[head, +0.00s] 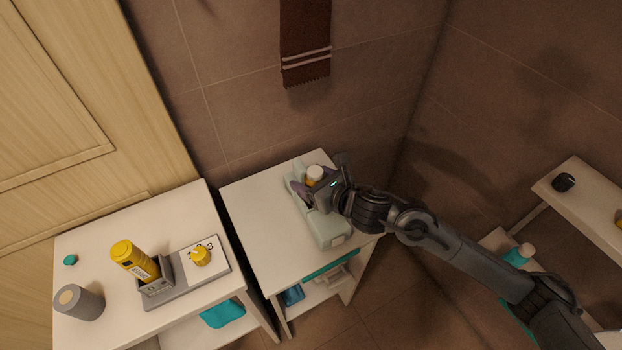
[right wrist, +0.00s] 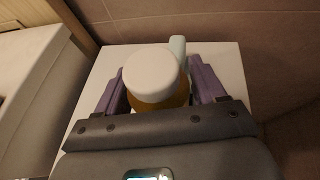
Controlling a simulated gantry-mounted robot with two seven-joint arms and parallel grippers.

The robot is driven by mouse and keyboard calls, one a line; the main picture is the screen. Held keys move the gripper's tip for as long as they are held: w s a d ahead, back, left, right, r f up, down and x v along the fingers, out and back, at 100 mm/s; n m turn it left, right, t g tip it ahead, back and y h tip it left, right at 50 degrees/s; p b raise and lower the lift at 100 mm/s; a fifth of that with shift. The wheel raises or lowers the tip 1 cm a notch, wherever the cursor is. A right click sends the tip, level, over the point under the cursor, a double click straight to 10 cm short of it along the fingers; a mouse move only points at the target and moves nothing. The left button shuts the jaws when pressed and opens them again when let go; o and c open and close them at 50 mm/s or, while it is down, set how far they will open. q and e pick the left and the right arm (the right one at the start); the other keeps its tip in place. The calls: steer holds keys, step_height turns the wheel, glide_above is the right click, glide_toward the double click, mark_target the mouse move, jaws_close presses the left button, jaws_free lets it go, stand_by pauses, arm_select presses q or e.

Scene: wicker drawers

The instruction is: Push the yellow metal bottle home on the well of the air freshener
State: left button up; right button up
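A bottle with a white cap and an amber-yellow body (head: 314,176) is at the far end of a pale green air freshener (head: 328,228) on the right cabinet. My right gripper (head: 308,188) has its purple fingers on both sides of this bottle. In the right wrist view, the bottle (right wrist: 155,80) fills the space between the fingers (right wrist: 158,88), cap towards the camera. The fingers appear closed against its body. The bottle's lower end and the air freshener's well are hidden, so I cannot tell how deep it sits. My left gripper is not in view.
On the left cabinet, a yellow can (head: 133,259) leans in a grey holder (head: 157,289), beside a small yellow item (head: 201,256) on a numbered plate and a grey cylinder (head: 79,302). A gap separates the cabinets. The right cabinet's near-left top (head: 265,225) is clear; the wall stands behind.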

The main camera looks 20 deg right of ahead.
steer(key=shift+o, duration=1.4)
steer(key=shift+s+d+r, duration=0.25)
steer(key=shift+s+r, duration=0.05)
steer(key=shift+s, duration=0.2)
steer(key=p+v, duration=0.1)
steer(key=v, duration=0.8)
steer(key=shift+s+d, duration=0.1)
steer(key=shift+s, duration=0.1)
steer(key=shift+r, duration=0.1)
